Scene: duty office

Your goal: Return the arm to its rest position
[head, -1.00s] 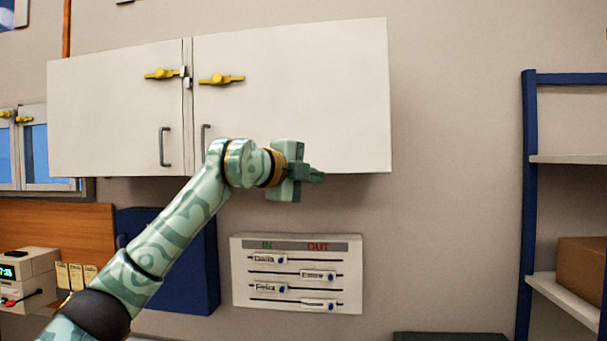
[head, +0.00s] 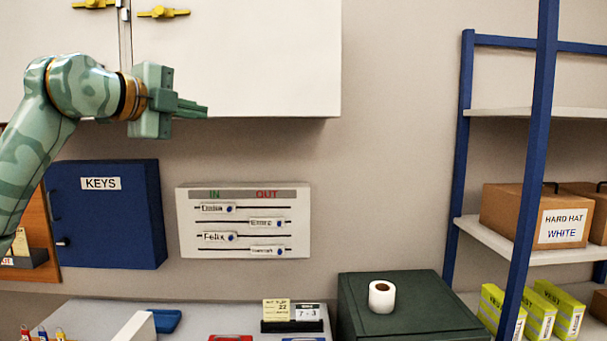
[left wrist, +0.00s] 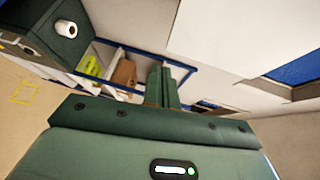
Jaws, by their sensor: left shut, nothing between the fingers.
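My left arm comes in from the left in the head view, and its green gripper (head: 192,108) is in front of the lower edge of the white wall cabinet (head: 240,60). The fingers point right, are shut together and hold nothing. In the left wrist view the shut fingers (left wrist: 162,85) also show, with nothing between them. My right gripper is not in view.
Below are a blue key box (head: 108,225), an IN/OUT board (head: 245,248) and a counter (head: 85,312). A dark green cabinet (head: 405,305) bears a white roll (head: 381,297). A blue-framed shelf (head: 540,160) with boxes stands at right. The wall between cabinet and shelf is clear.

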